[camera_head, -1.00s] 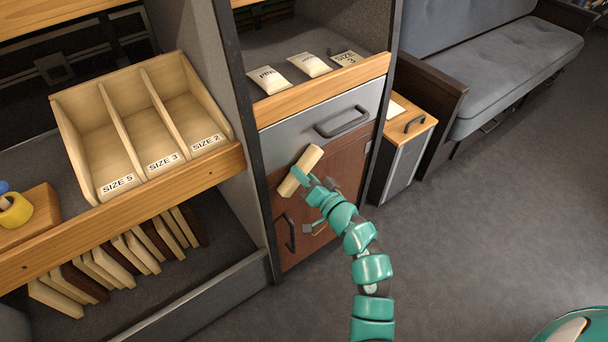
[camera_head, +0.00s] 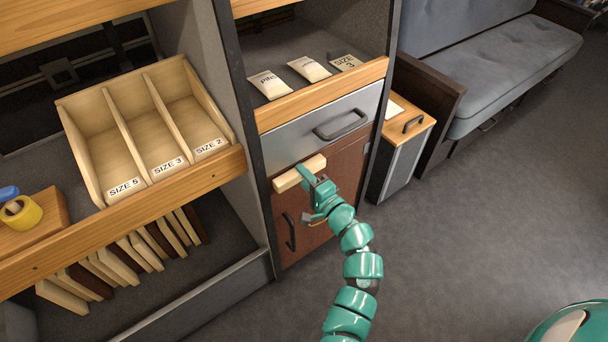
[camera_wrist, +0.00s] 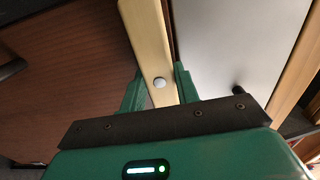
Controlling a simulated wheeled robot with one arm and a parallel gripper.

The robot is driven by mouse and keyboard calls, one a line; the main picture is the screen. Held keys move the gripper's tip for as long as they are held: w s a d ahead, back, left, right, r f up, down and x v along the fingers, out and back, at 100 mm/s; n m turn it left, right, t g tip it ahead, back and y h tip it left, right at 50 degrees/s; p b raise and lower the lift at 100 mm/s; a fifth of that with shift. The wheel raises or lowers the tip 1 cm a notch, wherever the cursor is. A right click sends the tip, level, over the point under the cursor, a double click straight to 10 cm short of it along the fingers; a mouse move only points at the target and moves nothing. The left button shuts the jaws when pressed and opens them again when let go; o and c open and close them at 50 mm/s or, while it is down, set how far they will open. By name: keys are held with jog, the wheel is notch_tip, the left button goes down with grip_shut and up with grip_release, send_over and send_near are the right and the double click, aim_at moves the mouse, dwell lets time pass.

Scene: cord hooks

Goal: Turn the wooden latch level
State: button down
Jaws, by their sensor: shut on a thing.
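The wooden latch (camera_head: 290,179) is a pale bar at the top of the brown cabinet door (camera_head: 343,172), just under the grey drawer. It lies nearly parallel to the drawer's lower edge, so close to level. My gripper (camera_head: 308,176) is shut on the latch near its right end. In the wrist view, the latch (camera_wrist: 147,38) runs up between the two green fingers of my gripper (camera_wrist: 160,88), and a round pale pin head shows on it. The part of the latch under my gripper is hidden.
The grey drawer (camera_head: 290,138) has a dark handle (camera_head: 341,124) to the upper right of my gripper. The door has a dark handle (camera_head: 290,232). A small side cabinet (camera_head: 397,165) stands at right. The floor (camera_head: 470,240) at right is clear.

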dwell(0.6)
jog(key=c, duration=1)
grip_release()
jog(key=shift+c, duration=0.2)
jog(key=b+v, duration=0.1)
jog(key=v, duration=1.6)
jog(key=shift+s+d, duration=0.15)
jog(key=shift+d, duration=0.05)
